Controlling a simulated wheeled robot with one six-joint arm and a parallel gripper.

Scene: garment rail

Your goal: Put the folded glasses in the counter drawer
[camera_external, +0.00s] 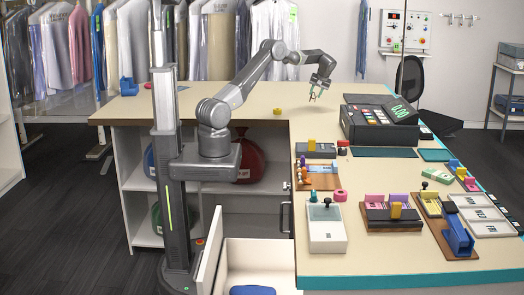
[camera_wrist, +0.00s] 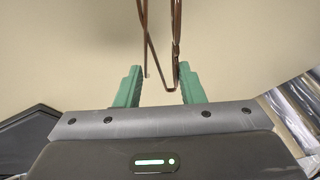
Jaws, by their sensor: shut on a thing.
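The folded glasses (camera_wrist: 176,45) show in the wrist view as thin brown bars between the green fingers of my gripper (camera_wrist: 158,88). Their upper part runs out of the frame. In the external view my gripper (camera_external: 317,93) is above the far part of the counter, pointing down. The glasses (camera_external: 312,97) are a small reddish shape at its tips, and whether they touch the counter is hard to tell. The counter drawer (camera_external: 210,252) stands open at the near side, left of the counter front, with a blue item (camera_external: 253,290) inside.
A till (camera_external: 380,122) stands right of my gripper on the counter (camera_external: 250,98). Trays, blocks and a white box (camera_external: 326,230) crowd the right counter leg. A small yellow thing (camera_external: 277,111) and a blue holder (camera_external: 128,87) lie leftward. Clothes hang behind. Much of the left counter top is bare.

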